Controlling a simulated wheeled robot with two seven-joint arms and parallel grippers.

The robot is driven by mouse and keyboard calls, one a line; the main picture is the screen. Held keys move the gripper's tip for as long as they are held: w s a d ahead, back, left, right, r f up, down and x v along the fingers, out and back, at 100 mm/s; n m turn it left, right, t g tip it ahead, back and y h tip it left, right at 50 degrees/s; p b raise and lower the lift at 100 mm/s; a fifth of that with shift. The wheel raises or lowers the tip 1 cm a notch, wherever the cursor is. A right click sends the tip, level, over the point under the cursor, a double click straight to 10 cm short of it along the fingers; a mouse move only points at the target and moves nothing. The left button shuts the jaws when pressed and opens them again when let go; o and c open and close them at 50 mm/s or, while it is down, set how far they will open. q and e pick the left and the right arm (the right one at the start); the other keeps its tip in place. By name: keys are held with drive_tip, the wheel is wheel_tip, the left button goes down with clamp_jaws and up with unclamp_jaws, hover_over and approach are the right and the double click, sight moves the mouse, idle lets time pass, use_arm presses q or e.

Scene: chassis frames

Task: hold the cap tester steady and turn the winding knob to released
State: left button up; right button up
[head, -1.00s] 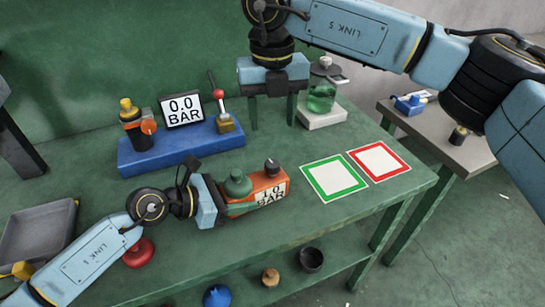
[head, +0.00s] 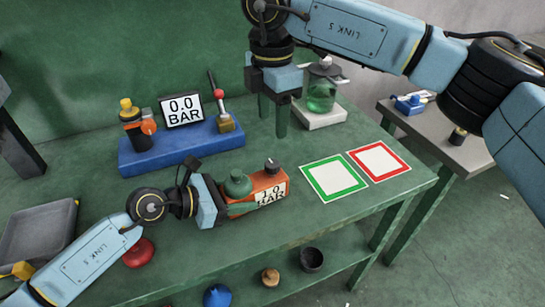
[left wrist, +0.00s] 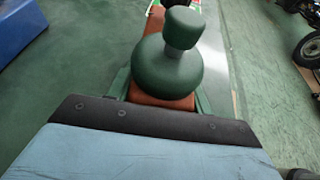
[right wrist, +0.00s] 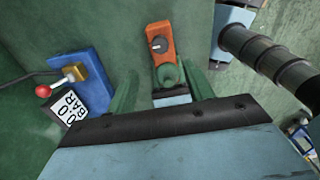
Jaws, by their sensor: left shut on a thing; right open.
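The cap tester is an orange box (head: 267,181) lying on the green bench, with a green domed cap (head: 237,183) and a white display reading about 1.0 BAR. Its black winding knob (head: 271,165) is on top at the far end, and shows a pale mark in the right wrist view (right wrist: 159,45). My left gripper (head: 228,209) is shut on the tester's near end, its fingers along both sides in the left wrist view (left wrist: 160,95). My right gripper (head: 273,120) is open and empty above the bench, behind the tester and apart from it.
A blue base (head: 180,150) with a 0.0 BAR display (head: 182,110) and a red-knobbed lever stands behind. A green bottle (head: 321,93) on a pale block is near my right gripper. Green (head: 309,186) and red (head: 355,158) framed squares lie right of the tester, both empty.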

sight(272, 163)
wheel_tip(272, 163, down, 11)
drive_tip(key=shift+f, duration=0.1)
idle(0.3)
drive_tip(key=c, duration=1)
